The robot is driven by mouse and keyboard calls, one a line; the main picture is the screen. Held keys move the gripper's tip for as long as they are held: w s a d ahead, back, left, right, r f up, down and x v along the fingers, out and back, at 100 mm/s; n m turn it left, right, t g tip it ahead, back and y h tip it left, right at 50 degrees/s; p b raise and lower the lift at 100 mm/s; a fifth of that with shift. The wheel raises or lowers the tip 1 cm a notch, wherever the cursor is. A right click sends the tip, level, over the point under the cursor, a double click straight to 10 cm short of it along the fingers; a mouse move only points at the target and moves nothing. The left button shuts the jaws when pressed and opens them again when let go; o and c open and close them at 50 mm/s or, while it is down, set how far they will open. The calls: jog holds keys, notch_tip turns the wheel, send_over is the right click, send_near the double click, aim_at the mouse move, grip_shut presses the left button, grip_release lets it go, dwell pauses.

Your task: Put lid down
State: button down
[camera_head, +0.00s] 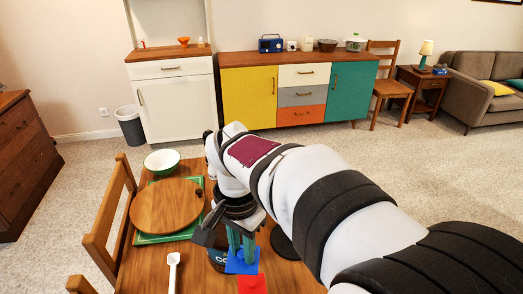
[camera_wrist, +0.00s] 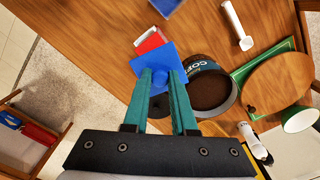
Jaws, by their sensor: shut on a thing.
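The blue piece also shows in the head view (camera_head: 242,266), below my fingers. An open coffee canister (camera_wrist: 209,90) stands right beside it in the wrist view, with dark contents showing and its label partly visible. In the head view the canister (camera_head: 217,259) is partly hidden by my gripper. A red item with a white side (camera_wrist: 149,40) is close to the blue piece. I cannot tell the blue piece's height above the table.
A black disc (camera_head: 283,245) lies right of my gripper on the wooden table. A white scoop (camera_head: 173,272) lies to the left. A chair (camera_head: 103,225) borders the left.

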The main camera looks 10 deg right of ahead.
jog(key=w+d+n, duration=0.1)
jog(key=d+n, duration=0.2)
jog(key=d, duration=0.9)
jog(key=s+d+f+m, duration=1.1)
jog(key=d+m, duration=0.4)
jog(key=m, duration=0.2)
jog(key=shift+m, duration=0.4)
jog(key=w+a+f, duration=0.2)
jog(key=w, duration=0.1)
jog(key=w+a+f, duration=0.2)
jog(key=w+f, duration=0.1)
jog(key=w+a+f, duration=0.2)
jog(key=w+a, duration=0.1)
jog(key=shift+w+f, duration=0.15)
jog(key=shift+w, duration=0.05)
notch_tip(320, 180, down, 4)
jog(key=shift+w+f, duration=0.1)
jog(key=shift+w, duration=0.05)
